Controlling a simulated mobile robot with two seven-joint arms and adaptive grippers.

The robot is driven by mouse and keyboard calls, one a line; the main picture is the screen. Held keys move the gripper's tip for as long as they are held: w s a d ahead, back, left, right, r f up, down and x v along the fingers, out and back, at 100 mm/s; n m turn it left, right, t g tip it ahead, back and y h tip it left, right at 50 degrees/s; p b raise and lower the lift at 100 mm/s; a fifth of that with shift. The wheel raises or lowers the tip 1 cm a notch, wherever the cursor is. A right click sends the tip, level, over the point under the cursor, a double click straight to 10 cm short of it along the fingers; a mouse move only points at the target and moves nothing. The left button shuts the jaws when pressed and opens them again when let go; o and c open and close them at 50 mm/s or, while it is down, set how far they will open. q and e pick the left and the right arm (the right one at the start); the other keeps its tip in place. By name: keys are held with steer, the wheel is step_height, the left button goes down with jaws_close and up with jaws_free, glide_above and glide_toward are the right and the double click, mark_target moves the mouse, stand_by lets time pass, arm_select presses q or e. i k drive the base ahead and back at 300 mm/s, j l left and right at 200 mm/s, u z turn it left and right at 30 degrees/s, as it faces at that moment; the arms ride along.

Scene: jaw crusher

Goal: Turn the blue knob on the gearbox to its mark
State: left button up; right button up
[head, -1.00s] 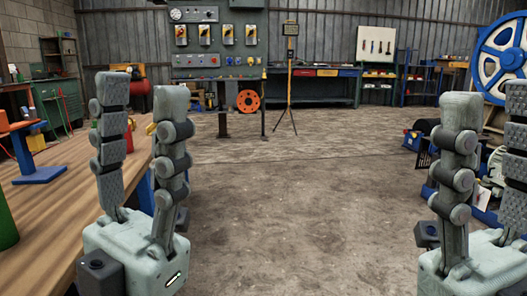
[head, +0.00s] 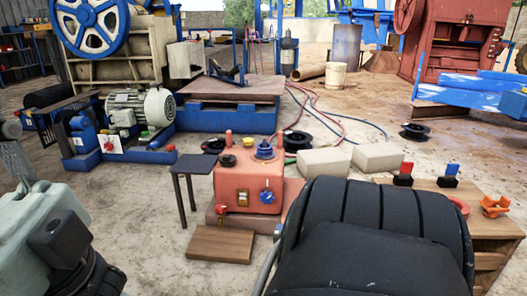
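The gearbox (head: 237,186) is an orange-red box on the floor in the middle of the head view. The blue knob (head: 266,196) is on its front face at the right. A small label lies left of the knob; its mark is too small to make out. A red part (head: 219,209) is low on the front, and a larger blue part (head: 264,150) is on top. My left gripper is out of view.
A large black ribbed shape (head: 372,240) fills the lower right foreground. A small dark table (head: 195,167) and a wooden board (head: 221,244) are beside the gearbox. Pale blocks (head: 324,162), hoses and a wooden crate (head: 490,236) lie right. Floor left of the board is clear.

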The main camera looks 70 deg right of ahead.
mark_target(266, 197)
steer(key=z, duration=1.95)
steer(key=i+l+z, duration=0.1)
steer(key=z, duration=0.3)
steer(key=i+l+z, duration=0.15)
steer(key=i+z, duration=0.15)
steer(key=i, duration=0.15)
steer(key=i+z, duration=0.3)
steer(key=i, duration=0.15)
